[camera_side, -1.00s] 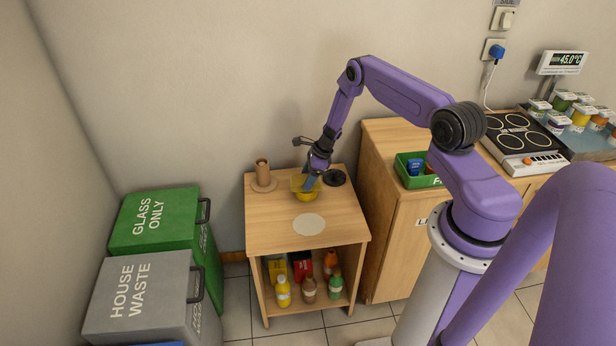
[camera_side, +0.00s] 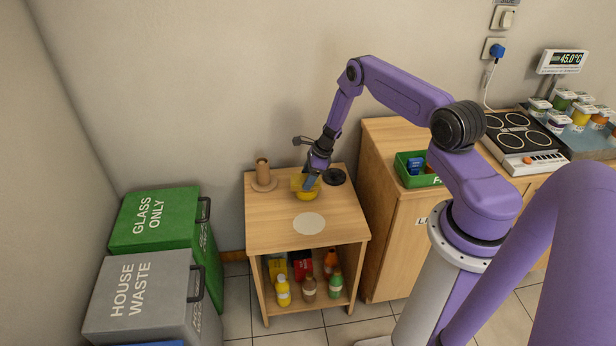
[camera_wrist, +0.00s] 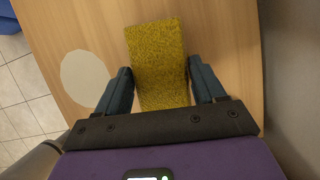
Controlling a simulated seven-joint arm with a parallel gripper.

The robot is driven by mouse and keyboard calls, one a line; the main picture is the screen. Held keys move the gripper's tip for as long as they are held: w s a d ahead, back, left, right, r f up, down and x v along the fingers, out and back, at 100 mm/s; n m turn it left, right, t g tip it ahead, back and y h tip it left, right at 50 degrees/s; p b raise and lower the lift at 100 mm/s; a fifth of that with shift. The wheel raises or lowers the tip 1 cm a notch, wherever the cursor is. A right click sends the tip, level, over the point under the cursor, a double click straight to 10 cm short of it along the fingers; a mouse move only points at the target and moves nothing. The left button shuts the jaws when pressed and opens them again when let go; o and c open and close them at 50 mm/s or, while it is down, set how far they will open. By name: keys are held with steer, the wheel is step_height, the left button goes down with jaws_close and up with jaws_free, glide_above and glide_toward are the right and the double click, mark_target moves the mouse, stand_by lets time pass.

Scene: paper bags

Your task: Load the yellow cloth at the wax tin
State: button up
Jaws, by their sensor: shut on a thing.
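The yellow cloth (camera_wrist: 158,65) is a rough, flat rectangle between the fingers of my gripper (camera_wrist: 160,88) in the wrist view. My gripper is shut on it and also shows in the side view (camera_side: 309,183), low over the back of the small wooden stand. I cannot tell whether cloth and tin touch. The tin does not show in the wrist view. A black disc (camera_side: 336,177), perhaps a lid, lies to the right of the gripper.
A brown upright piece on a round base (camera_side: 263,178) stands at the stand's back left. A pale round patch (camera_side: 309,223) at the front of the top (camera_side: 268,232) is clear. A wooden cabinet (camera_side: 392,215) stands close on the right.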

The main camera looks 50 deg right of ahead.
steer(key=shift+r, duration=3.45)
steer(key=shift+f, duration=0.1)
steer(key=shift+f, duration=3.4)
steer(key=shift+r, duration=7.85)
